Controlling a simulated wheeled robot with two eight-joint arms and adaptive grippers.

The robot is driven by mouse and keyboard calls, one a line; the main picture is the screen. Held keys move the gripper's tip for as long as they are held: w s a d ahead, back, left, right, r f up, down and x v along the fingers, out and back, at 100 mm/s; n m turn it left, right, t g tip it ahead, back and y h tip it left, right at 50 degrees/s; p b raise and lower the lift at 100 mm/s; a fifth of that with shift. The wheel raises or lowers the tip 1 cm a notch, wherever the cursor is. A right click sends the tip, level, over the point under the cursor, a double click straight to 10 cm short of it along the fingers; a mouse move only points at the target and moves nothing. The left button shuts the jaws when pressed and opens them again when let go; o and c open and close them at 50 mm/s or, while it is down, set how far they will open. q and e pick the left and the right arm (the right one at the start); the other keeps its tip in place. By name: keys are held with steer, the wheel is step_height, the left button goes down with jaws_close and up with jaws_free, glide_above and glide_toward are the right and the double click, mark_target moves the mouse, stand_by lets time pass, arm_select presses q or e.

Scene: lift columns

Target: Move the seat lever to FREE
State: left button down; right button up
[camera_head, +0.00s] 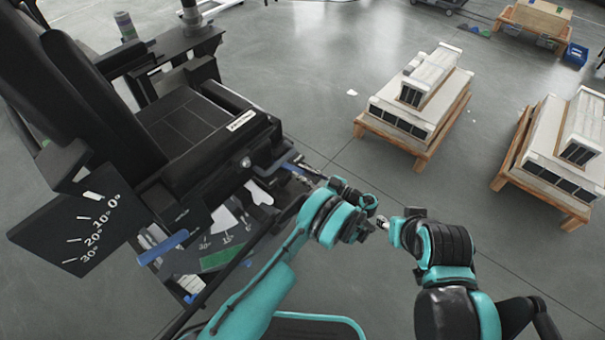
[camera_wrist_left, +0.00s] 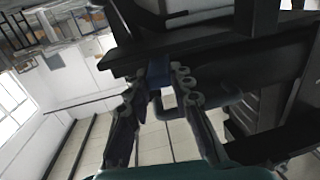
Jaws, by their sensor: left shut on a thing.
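The black seat (camera_head: 195,135) stands at the left of the head view. A blue lever handle (camera_head: 286,165) sticks out at its near right side. My left gripper (camera_head: 304,171) is at this handle. In the left wrist view the two fingers are on either side of the blue handle (camera_wrist_left: 158,72), under a dark seat part, and closed on it. No FREE marking can be read. My right gripper (camera_head: 380,222) is beside my left wrist, away from the seat; its fingers are too small to judge.
A second blue handle (camera_head: 163,247) is below the seat, near an angle plate (camera_head: 75,232) and a plate with a green zone (camera_head: 222,257). Pallets with pale boxed units (camera_head: 417,95) (camera_head: 560,150) stand at the right. The floor between seat and pallets is mostly clear.

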arm_select(q)
steer(key=c, duration=1.3)
jaws_free()
steer(key=shift+r, duration=0.1)
step_height(320, 180, up, 10)
steer(key=shift+f, duration=0.1)
